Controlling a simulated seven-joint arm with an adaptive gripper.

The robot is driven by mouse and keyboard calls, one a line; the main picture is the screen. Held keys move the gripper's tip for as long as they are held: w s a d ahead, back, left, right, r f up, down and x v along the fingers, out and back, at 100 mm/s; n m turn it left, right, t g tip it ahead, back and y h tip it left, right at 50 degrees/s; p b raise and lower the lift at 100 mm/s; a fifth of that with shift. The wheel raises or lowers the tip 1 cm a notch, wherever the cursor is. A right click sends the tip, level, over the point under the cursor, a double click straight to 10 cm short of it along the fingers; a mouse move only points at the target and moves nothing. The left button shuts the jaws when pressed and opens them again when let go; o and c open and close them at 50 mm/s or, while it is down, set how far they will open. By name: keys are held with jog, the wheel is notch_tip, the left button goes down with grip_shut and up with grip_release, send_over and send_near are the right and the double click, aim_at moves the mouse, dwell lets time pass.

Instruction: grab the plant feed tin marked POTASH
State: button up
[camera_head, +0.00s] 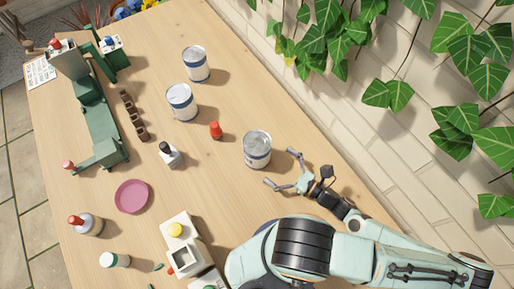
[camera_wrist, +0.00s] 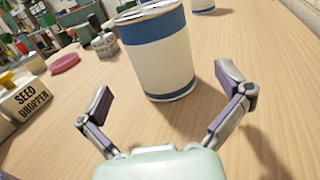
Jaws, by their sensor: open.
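Three white tins with blue bands stand on the wooden table in the head view: a near tin (camera_head: 257,149), a middle tin (camera_head: 181,102) and a far tin (camera_head: 195,63). No tin's marking is readable, so I cannot tell which is POTASH. My gripper (camera_head: 281,168) is open beside the near tin, its fingers pointing at it. In the wrist view a tin (camera_wrist: 160,60) stands upright just ahead between the spread fingers, apart from the palm. Its side facing me looks blank. Part of another tin (camera_wrist: 203,5) shows behind it.
A brick wall with ivy (camera_head: 390,95) borders the table's right side.

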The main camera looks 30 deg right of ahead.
aim_at(268, 158)
jog(key=x, duration=0.5)
jog(key=c, duration=1.2)
